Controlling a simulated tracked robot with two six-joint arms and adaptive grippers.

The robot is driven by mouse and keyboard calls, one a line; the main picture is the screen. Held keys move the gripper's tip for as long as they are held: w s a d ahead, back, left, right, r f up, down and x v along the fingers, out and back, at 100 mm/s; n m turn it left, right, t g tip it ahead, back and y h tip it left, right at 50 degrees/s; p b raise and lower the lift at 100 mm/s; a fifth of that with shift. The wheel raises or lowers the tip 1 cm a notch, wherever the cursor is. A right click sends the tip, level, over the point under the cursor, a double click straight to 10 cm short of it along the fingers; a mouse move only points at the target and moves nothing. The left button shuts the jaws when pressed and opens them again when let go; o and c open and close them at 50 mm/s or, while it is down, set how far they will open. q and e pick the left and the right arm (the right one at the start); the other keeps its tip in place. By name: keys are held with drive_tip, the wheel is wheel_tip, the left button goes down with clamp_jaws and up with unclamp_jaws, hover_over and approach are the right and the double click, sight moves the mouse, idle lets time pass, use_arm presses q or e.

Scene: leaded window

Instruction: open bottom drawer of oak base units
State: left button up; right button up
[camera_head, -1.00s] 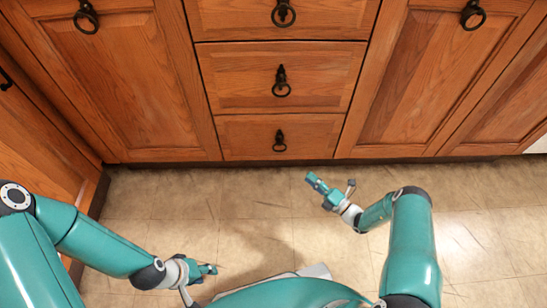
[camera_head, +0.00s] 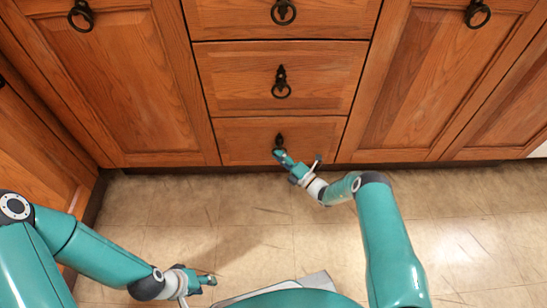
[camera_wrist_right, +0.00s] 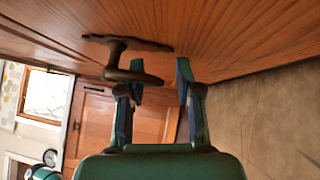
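The bottom drawer (camera_head: 238,142) of the oak base units is shut, flush with the fronts around it. Its dark ring handle (camera_head: 279,139) shows just above my right gripper (camera_head: 283,158), which partly covers the ring. In the right wrist view the handle (camera_wrist_right: 122,45) hangs from the drawer front, and its ring crosses the left finger. My right gripper (camera_wrist_right: 162,75) is open there, with a clear gap between its fingers. I cannot tell whether the ring lies between them. My left gripper (camera_head: 205,280) is low over the floor, away from the units; its finger opening is unclear.
Two more drawers, the middle one (camera_head: 230,75) and the top one (camera_head: 225,18), are shut above. Cupboard doors (camera_head: 130,90) (camera_head: 415,90) flank the drawers, all shut. The tiled floor (camera_head: 250,215) before the units is clear.

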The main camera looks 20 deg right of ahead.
drive_tip(key=shift+w+a, duration=0.15)
clamp_jaws()
